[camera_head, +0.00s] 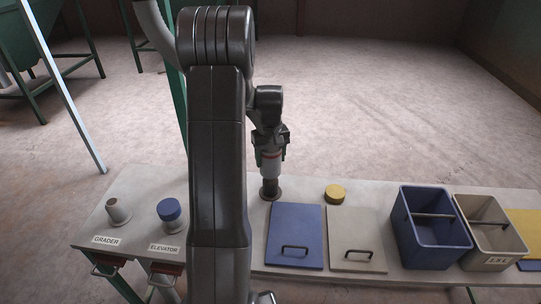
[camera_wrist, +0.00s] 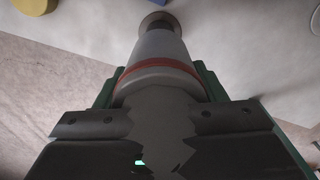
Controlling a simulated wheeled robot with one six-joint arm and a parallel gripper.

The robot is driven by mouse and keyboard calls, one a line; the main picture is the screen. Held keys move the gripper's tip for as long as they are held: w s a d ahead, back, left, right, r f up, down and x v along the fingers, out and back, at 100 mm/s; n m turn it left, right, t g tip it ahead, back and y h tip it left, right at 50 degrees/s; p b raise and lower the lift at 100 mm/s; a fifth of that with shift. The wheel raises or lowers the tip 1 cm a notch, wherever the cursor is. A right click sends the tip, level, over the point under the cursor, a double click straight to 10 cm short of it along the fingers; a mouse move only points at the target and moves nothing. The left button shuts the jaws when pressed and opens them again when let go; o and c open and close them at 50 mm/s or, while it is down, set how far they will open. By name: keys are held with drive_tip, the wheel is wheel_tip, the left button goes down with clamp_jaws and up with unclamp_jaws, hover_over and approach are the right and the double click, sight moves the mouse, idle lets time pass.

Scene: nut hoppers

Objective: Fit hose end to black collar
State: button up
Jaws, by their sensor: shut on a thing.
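My gripper (camera_head: 271,150) is shut on the hose end (camera_head: 270,167), a pale grey cuff with a red band. The hose end points down over the bench and looks roughly upright. Directly below it is the dark collar (camera_head: 271,196), standing on the bench behind the blue lid. In the wrist view my gripper's jaws (camera_wrist: 160,122) clasp the hose end (camera_wrist: 160,48), which tapers away toward the round dark collar (camera_wrist: 158,18). The tip overlaps the collar in both views. I cannot tell whether it is seated in it or just above.
A bench (camera_head: 88,238) carries an open pipe stub (camera_head: 118,210) labelled GRADER and a blue-capped one (camera_head: 169,212) labelled ELEVATOR. A yellow cap (camera_head: 335,194) lies right of the collar.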

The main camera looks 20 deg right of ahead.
drive_tip(key=shift+f+b, duration=1.2)
drive_tip(key=shift+f, duration=0.85)
drive_tip(key=o, duration=1.2)
wheel_tip(320, 180, up, 14)
drive_tip(key=shift+f+b, duration=0.1)
drive_tip(key=shift+b, duration=0.25)
